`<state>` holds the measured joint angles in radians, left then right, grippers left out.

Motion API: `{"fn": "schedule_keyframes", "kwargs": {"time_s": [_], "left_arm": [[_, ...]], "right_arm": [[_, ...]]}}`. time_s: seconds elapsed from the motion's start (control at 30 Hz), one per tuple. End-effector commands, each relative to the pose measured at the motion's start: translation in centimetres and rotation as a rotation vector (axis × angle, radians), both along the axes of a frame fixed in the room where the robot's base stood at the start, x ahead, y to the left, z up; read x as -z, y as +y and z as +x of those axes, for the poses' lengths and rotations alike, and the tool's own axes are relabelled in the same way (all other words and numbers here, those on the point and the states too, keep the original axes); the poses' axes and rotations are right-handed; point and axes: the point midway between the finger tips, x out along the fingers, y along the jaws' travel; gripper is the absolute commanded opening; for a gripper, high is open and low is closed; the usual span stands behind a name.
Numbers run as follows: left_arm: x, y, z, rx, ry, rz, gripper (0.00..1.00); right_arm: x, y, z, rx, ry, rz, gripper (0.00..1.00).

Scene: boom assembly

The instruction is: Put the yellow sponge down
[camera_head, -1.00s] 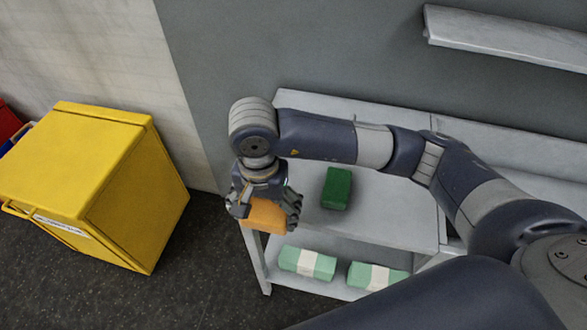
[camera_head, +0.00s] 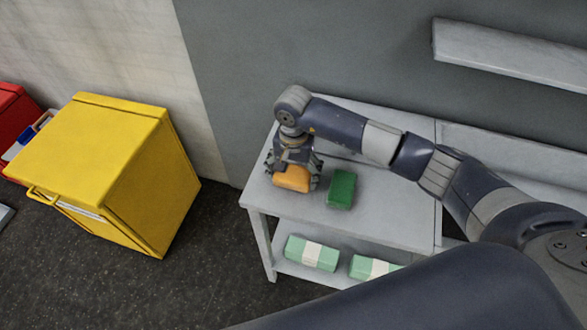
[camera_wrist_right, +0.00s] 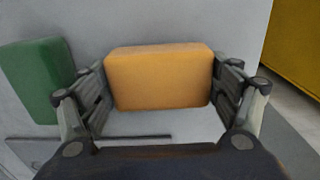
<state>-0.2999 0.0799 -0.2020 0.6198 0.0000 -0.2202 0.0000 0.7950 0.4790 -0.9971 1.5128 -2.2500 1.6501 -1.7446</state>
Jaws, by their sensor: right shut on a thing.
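The yellow sponge (camera_head: 292,178) looks orange-yellow and block-shaped. My right gripper (camera_head: 294,172) is shut on it, over the left part of the grey table's top (camera_head: 390,222). In the right wrist view the sponge (camera_wrist_right: 160,78) sits between the two fingers of the right gripper (camera_wrist_right: 160,85). Whether the sponge touches the tabletop I cannot tell. My left gripper is not in view.
A green block (camera_head: 341,189) lies on the tabletop just right of the sponge; it also shows in the wrist view (camera_wrist_right: 38,80). Green-and-white packs (camera_head: 312,253) lie on the lower shelf. A yellow bin (camera_head: 110,170) stands left. A wall shelf (camera_head: 510,55) hangs above.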

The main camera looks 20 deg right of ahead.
Motion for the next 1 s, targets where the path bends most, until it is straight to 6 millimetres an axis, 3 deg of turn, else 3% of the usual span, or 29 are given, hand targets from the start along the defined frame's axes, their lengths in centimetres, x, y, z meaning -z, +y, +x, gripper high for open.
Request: {"fn": "schedule_keyframes", "kwargs": {"time_s": [0.37, 0.4, 0.47, 1.0], "left_arm": [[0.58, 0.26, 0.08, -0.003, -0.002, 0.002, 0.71], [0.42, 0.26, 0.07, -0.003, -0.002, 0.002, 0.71], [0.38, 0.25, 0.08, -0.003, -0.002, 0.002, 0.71], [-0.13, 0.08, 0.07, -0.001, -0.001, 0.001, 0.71]], "right_arm": [[0.5, 0.0, 0.06, 0.0, -0.002, 0.0, 0.64], [0.35, 0.0, 0.05, 0.0, -0.001, 0.0, 0.89], [0.31, 0.01, 0.04, 0.0, -0.001, 0.0, 1.0], [-0.26, 0.01, 0.08, 0.001, -0.003, 0.001, 1.0]]}}
